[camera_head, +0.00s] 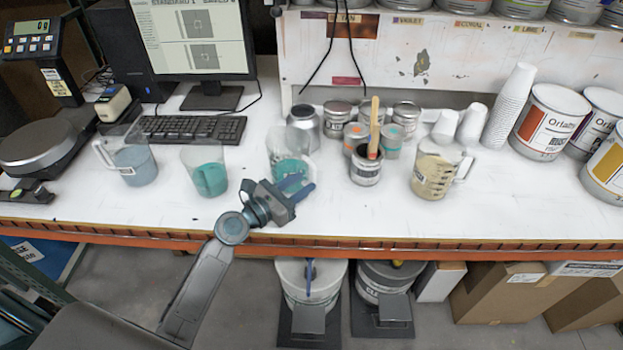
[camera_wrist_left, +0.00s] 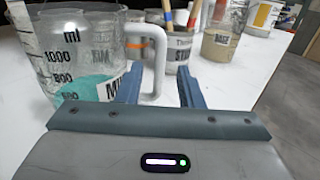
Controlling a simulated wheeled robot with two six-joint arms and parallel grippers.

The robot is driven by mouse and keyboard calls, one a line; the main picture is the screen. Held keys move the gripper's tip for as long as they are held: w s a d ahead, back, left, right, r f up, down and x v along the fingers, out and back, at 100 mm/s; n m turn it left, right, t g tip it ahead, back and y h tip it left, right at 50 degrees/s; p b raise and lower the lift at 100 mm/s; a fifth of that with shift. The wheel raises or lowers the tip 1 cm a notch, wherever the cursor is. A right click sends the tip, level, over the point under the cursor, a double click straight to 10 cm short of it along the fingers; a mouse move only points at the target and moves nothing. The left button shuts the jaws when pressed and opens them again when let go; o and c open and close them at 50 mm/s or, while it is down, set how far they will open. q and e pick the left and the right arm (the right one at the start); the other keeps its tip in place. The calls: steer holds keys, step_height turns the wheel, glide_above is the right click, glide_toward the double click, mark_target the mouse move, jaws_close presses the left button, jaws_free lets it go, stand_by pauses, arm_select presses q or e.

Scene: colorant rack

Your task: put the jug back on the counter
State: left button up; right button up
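A clear jug (camera_head: 289,155) with teal liquid stands on the white counter (camera_head: 330,222), just beyond my left gripper (camera_head: 300,190). In the left wrist view the same jug (camera_wrist_left: 75,60) fills the left side, with measuring marks and a pale handle (camera_wrist_left: 153,62) facing right. My left gripper (camera_wrist_left: 160,88) is open, its blue fingers apart. The jug's base is partly hidden by the gripper. My right gripper is in neither view.
Other jugs stand left, one teal (camera_head: 208,172) and one greyish-blue (camera_head: 135,165); a beige jug (camera_head: 436,175) stands right. An open can with a wooden stick (camera_head: 366,168) is close to the gripper's right. The orange front edge (camera_head: 400,248) runs below.

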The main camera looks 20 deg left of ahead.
arm_select(q)
steer(key=b+v, duration=0.1)
steer(key=v, duration=0.6)
steer(key=shift+s+r, duration=0.1)
steer(key=shift+s, duration=0.05)
